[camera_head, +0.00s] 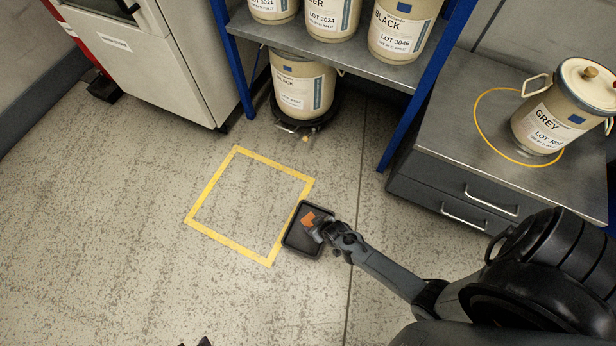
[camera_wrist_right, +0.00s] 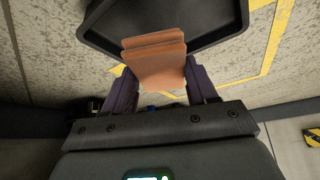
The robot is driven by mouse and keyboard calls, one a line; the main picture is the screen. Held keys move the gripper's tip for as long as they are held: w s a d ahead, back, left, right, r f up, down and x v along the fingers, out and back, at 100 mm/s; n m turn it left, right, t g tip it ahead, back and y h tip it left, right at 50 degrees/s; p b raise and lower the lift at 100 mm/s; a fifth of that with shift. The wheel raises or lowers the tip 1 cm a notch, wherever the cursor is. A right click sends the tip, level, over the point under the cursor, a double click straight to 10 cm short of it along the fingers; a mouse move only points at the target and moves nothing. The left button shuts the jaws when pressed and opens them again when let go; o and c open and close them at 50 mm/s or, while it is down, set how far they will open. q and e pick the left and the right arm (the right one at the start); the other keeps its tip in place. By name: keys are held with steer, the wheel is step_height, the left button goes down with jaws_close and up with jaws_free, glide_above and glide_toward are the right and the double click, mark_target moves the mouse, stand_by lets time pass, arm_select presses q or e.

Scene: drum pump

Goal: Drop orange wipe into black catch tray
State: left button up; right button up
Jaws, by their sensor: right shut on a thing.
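The orange wipe (camera_head: 309,218) is between the fingers of my right gripper (camera_head: 317,231), over the black catch tray (camera_head: 290,241). In the right wrist view the folded wipe (camera_wrist_right: 156,62) is gripped between the two fingers of my right gripper (camera_wrist_right: 155,90), and the black tray (camera_wrist_right: 100,25) lies beyond and below it. I cannot tell how high the wipe is above the tray floor. The tray lies on the floor at the right edge of a yellow taped square. Only a small dark tip of what may be my left gripper shows at the bottom edge of the head view.
The yellow floor square (camera_head: 213,232) is empty inside. A blue-framed rack (camera_head: 330,62) holds several labelled drums, with one drum (camera_head: 302,88) on a low dolly beneath. The floor at left is clear.

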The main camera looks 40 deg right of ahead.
steer(key=shift+w+d+f, duration=0.1)
steer(key=shift+f, duration=0.1)
steer(key=o, duration=1.1)
steer(key=shift+r, duration=0.1)
steer(key=p+v, duration=0.8)
steer(key=v, duration=0.2)
steer(key=shift+s+r, duration=0.2)
steer(key=shift+r, duration=0.05)
